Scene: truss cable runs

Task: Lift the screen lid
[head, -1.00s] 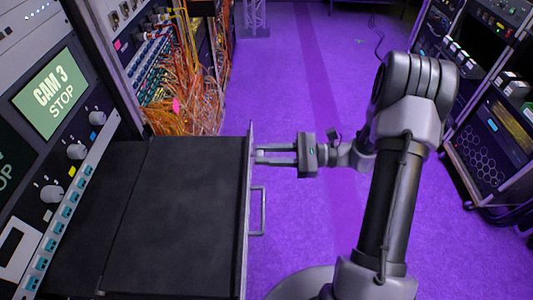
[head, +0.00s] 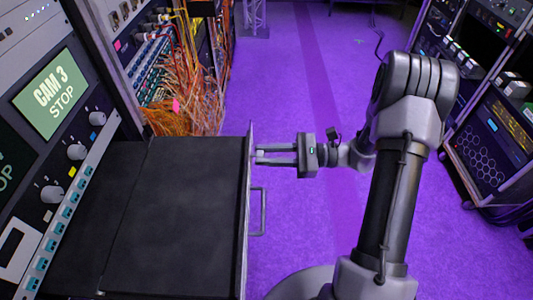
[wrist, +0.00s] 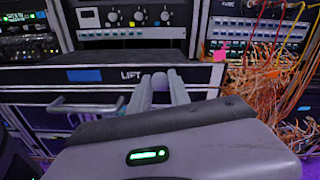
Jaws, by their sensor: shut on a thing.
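The screen lid (head: 175,215) is a flat black panel lying closed on a drawer-like unit that sticks out of the left rack. In the wrist view its front face (wrist: 195,76) carries the word LIFT. My gripper (head: 258,156) reaches in from the right at the front edge. In the wrist view its two fingers are shut on a small pale round knob (wrist: 160,84) beside the LIFT label. The contact between knob and lid is partly hidden by the fingers.
A metal bar handle (head: 262,211) sticks out of the unit's front, near my gripper. The left rack has a CAM 3 STOP screen (head: 50,94) and knobs. Orange cables (head: 190,95) hang behind the lid. Another rack (head: 490,125) stands right; purple floor (head: 300,75) lies clear between.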

